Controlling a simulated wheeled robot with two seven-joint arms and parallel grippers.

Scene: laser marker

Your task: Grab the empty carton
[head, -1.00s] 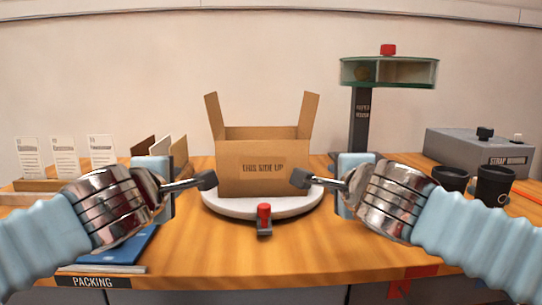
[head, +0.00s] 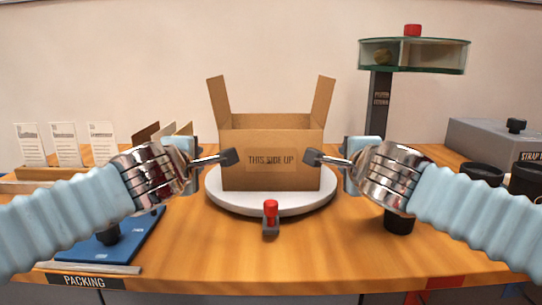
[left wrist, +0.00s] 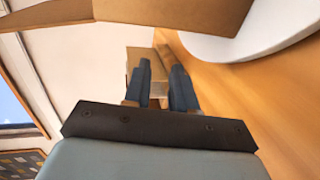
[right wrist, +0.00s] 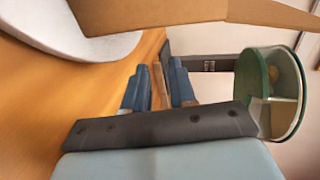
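The empty brown carton (head: 272,178), lettered THIS SIDE UP, stands upright on a round white turntable (head: 215,202), side flaps raised. Its cardboard also crosses the top of the left wrist view (left wrist: 180,12) and the right wrist view (right wrist: 190,12). My left gripper (head: 231,157) is at the carton's left front edge, and my right gripper (head: 312,157) is at its right front edge. Whether either touches it I cannot tell. The wrist views show a narrow gap between the left fingers (left wrist: 158,92) and between the right fingers (right wrist: 157,88), with nothing held.
A red-topped lever (head: 270,213) stands before the turntable. A glass-topped dispenser (head: 380,105) is behind right, with a grey strap machine (head: 480,140) and dark cups (head: 482,175) farther right.

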